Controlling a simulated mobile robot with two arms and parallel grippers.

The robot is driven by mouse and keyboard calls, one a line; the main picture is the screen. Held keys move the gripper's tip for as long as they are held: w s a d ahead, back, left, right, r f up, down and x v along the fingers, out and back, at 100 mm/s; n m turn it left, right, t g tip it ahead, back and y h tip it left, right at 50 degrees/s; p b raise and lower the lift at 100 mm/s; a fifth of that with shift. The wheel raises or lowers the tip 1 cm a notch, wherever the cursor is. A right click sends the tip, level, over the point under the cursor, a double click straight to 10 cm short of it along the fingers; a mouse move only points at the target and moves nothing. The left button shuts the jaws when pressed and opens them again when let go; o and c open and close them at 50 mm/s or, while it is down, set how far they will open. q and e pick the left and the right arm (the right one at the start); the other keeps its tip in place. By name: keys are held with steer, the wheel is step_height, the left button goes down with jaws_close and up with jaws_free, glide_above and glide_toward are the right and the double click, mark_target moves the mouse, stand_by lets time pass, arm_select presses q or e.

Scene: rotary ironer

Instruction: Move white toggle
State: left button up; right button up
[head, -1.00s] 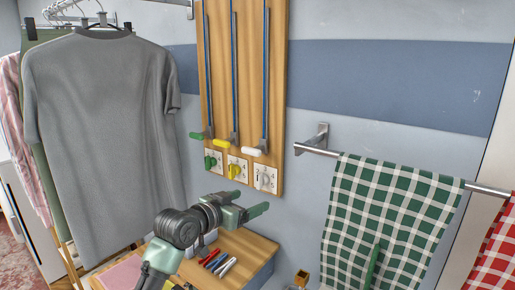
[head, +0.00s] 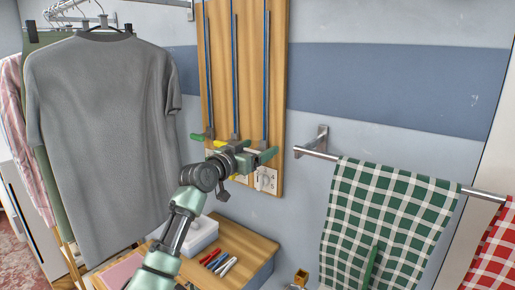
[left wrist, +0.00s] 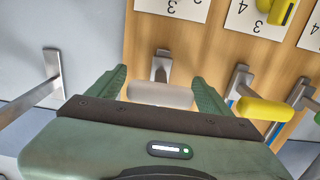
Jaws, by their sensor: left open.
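The white toggle (left wrist: 160,94) is a rounded white handle on a metal lever on the wooden panel. In the left wrist view it lies between the two green fingers of my left gripper (left wrist: 161,84), which is open with a gap on each side. In the head view my left gripper (head: 254,158) is up against the panel's lower part and hides the white toggle. A slim green shape (head: 371,266) in front of the checked towel looks like a finger of my right gripper; the rest of that gripper is out of frame.
A yellow handle (left wrist: 264,109) is beside the white one, with a green handle (head: 197,136) beyond it. A grey shirt (head: 100,130) hangs left; a green checked towel (head: 385,210) hangs on a rail at right. A wooden table (head: 240,245) holds pens.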

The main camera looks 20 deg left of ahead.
arm_select(q)
jaws_close()
step_height(320, 180, up, 34)
steer(key=p, duration=2)
steer(key=shift+r, duration=0.2)
steer(key=shift+r+p, duration=0.25)
steer(key=shift+p, duration=0.05)
steer(key=shift+a+r, duration=0.1)
jaws_free()
steer(key=shift+f, duration=0.2)
steer(key=shift+s+f, duration=0.1)
